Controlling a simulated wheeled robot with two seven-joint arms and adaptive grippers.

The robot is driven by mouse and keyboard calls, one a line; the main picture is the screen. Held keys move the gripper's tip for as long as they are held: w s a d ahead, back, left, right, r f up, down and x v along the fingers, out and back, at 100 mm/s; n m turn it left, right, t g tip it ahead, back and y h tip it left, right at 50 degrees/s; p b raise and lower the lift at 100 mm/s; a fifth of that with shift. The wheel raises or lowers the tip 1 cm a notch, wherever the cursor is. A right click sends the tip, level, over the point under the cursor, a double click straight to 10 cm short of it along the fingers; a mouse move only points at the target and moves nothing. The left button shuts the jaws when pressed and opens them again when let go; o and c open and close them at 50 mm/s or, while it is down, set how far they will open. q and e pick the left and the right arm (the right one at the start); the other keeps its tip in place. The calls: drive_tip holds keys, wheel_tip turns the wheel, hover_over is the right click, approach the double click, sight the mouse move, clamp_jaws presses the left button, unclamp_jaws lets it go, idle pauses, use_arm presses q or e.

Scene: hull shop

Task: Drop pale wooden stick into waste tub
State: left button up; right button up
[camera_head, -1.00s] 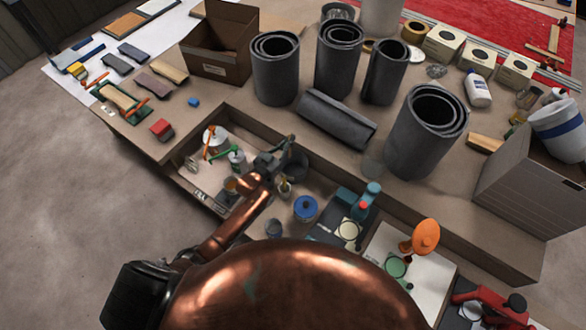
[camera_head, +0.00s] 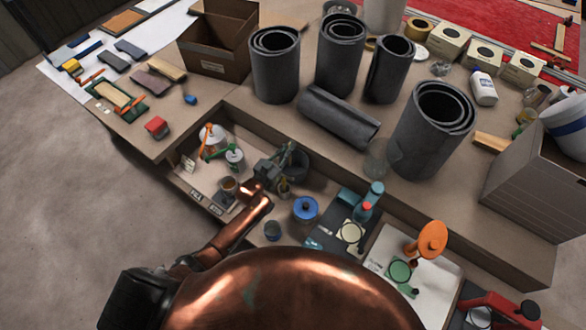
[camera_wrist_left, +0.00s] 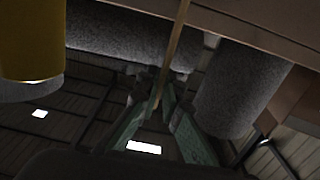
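My left gripper (camera_head: 288,152) is over the sunken shelf in the head view. In the left wrist view its green fingers (camera_wrist_left: 160,100) close around a thin pale wooden stick (camera_wrist_left: 177,40), which runs up between them. The stick is hard to make out in the head view. A dark grey round tub (camera_head: 299,165), which looks like the waste tub, stands just right of the gripper and is partly hidden behind it. A grey rounded wall, perhaps the tub, is right of the fingers in the wrist view (camera_wrist_left: 238,92). My right gripper is not in view.
A small cup (camera_head: 284,188) stands close below the gripper, with a blue-lidded pot (camera_head: 305,208) to its right. A spouted white can (camera_head: 212,137) and a tin (camera_head: 234,158) are left. Tall grey rolls (camera_head: 432,130) stand on the bench behind.

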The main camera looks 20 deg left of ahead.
use_arm(q)
drive_tip(key=o, duration=0.4)
drive_tip(key=shift+o, duration=0.2)
drive_tip(key=v, duration=1.2)
